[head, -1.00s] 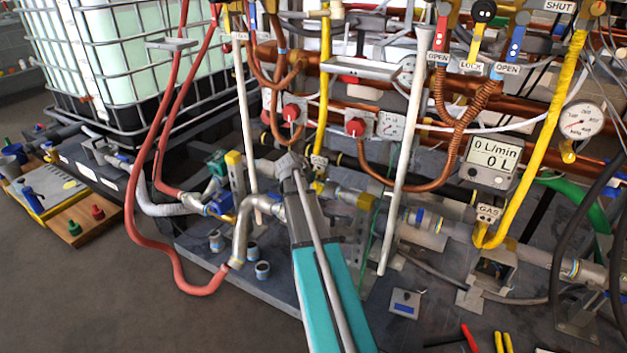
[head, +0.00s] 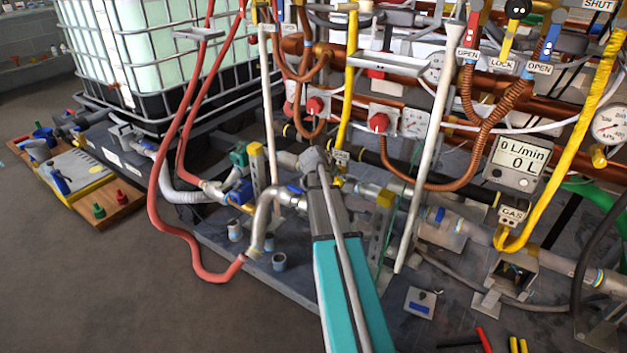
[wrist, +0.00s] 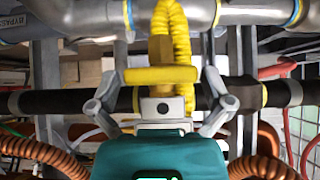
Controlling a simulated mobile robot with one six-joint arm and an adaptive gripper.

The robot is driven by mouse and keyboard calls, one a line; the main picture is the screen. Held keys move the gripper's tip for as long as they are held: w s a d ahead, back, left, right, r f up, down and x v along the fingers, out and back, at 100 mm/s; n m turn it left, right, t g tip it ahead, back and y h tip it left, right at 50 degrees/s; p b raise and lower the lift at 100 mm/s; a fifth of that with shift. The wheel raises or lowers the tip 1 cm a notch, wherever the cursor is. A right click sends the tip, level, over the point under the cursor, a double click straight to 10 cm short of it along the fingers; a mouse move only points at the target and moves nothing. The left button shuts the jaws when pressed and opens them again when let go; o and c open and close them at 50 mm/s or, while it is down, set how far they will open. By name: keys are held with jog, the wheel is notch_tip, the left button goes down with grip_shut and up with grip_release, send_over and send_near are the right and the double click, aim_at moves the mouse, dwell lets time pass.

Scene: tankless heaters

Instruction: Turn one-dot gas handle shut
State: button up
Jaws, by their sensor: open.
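In the wrist view a yellow handle bar (wrist: 160,76) lies crosswise between the fingers of my gripper (wrist: 163,62), below a yellow corrugated hose (wrist: 170,25). My gripper is open, with one finger at each end of the bar and slim gaps, so it is around the bar rather than clamped on it. A pale block with one dark dot (wrist: 163,107) is just in front of the palm. In the head view my arm reaches to the foot of the left yellow hose (head: 350,85), beside a small tag (head: 340,157).
A dark pipe (wrist: 70,103) runs behind the fingers, and a grey pipe (wrist: 90,15) crosses above. Red hoses (head: 160,190) hang to the left.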

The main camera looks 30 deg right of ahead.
jog(key=shift+w+g, duration=0.1)
jog(key=shift+g, duration=0.2)
jog(key=n+g, duration=0.1)
jog(key=n+g+h+b, duration=0.1)
jog(key=shift+w+f+g+h, duration=0.15)
jog(key=shift+g+h, duration=0.15)
jog(key=p+v, duration=0.9)
jog(key=v, duration=0.5)
jog(key=s+a+n+y+p, duration=0.2)
jog(key=s+a+n+p, duration=0.1)
jog(key=a, duration=0.6)
jog(key=s+a+r+n+y+p, duration=0.1)
jog(key=s+a+n+y+p, duration=0.2)
jog(key=a, duration=0.6)
jog(key=shift+s, duration=0.8)
jog(key=shift+r, duration=0.1)
jog(key=s+a+n+y+p, duration=0.1)
jog(key=s+a+n+y, duration=0.15)
jog(key=s+a, duration=0.35)
jog(key=s+a+n+y, duration=0.2)
jog(key=s+a+n, duration=0.1)
jog(key=a, duration=0.5)
notch_tip(320, 180, up, 33)
jog(key=p, duration=3.3)
jog(key=shift+p, duration=0.35)
